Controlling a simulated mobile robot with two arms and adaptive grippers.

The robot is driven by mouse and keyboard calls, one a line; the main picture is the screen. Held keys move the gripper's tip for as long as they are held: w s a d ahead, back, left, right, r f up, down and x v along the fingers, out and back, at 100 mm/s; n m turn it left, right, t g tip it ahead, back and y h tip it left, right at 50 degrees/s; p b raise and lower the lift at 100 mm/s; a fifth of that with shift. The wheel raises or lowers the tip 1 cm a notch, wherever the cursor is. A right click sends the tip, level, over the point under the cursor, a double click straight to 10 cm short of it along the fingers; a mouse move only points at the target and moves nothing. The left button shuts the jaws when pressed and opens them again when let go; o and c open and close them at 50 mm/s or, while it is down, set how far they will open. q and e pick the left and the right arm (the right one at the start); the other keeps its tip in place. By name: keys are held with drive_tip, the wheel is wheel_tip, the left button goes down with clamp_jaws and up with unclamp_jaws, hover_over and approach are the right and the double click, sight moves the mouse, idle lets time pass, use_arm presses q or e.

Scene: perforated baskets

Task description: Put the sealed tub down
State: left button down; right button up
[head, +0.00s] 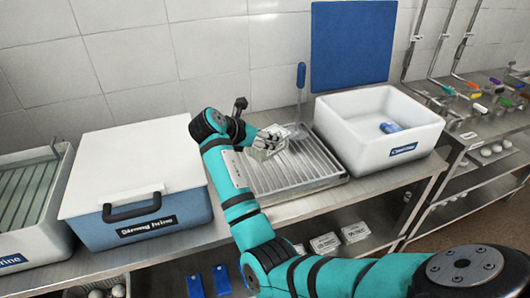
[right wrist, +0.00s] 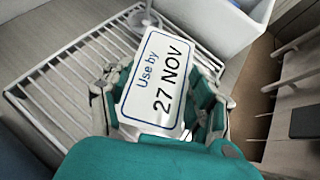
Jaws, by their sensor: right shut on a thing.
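The sealed tub (right wrist: 158,80) is white, with a blue-edged label reading "Use by 27 NOV" facing the right wrist camera. My right gripper (right wrist: 165,95) is shut around it, with fingers on both sides. In the head view the tub (head: 262,153) is small and partly hidden by the right gripper (head: 268,142). It is over the left rear part of the slatted draining rack (head: 310,172); the rack also shows in the right wrist view (right wrist: 52,98). I cannot tell whether the tub touches the slats. My left gripper is not in view.
A blue box with a white lid (head: 138,168), labelled "Strong brine", stands left of the rack. An open white basin (head: 385,150) with a blue item inside stands right. A blue-handled tool (head: 300,80) stands upright at the rack's back. The rack's front and right slats are bare.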

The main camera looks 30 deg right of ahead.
wheel_tip(320, 180, down, 5)
drive_tip(key=shift+w+f, duration=0.15)
drive_tip(key=shift+f, duration=0.3)
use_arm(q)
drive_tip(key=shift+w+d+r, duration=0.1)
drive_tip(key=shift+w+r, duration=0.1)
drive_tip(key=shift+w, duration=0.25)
use_arm(e)
drive_tip(key=shift+f, duration=0.1)
drive_tip(key=shift+c, duration=0.2)
drive_tip(key=o, duration=1.2)
drive_tip(key=shift+f, duration=0.15)
drive_tip(key=shift+c, duration=0.2)
drive_tip(key=o, duration=0.3)
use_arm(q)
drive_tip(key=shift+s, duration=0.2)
use_arm(e)
drive_tip(key=shift+o, duration=0.2)
